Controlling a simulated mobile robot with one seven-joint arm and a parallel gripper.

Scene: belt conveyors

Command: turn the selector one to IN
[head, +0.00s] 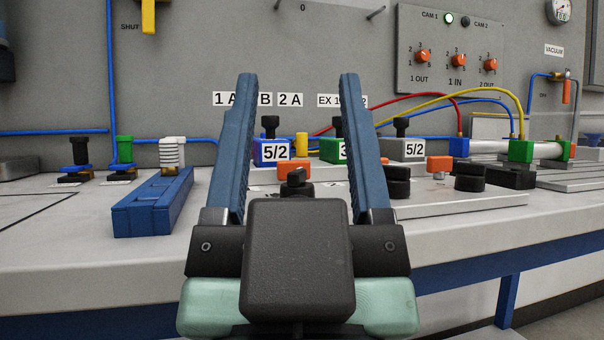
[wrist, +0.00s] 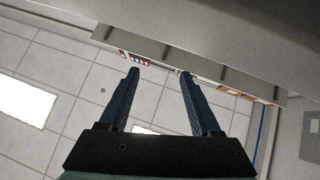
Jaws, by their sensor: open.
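My gripper (head: 298,78) is open and empty, with its two blue fingers pointing up in the head view. It also shows open in the wrist view (wrist: 160,72). A small black knob (head: 296,178) stands on the bench, seen between the fingers; its markings are too small or hidden to read. On the wall panel at the upper right are three orange knobs, labelled "1 OUT" (head: 422,56), "1 IN" (head: 458,60) and "2 OUT" (head: 490,64). I cannot tell which knob is selector one. None is touched by my gripper.
The bench (head: 60,240) carries blue, green and grey valve blocks, such as the one marked "5/2" (head: 403,147), with coloured hoses behind. A blue block (head: 153,203) lies at left. The wrist view shows pale tiles (wrist: 60,65) and a grey panel edge.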

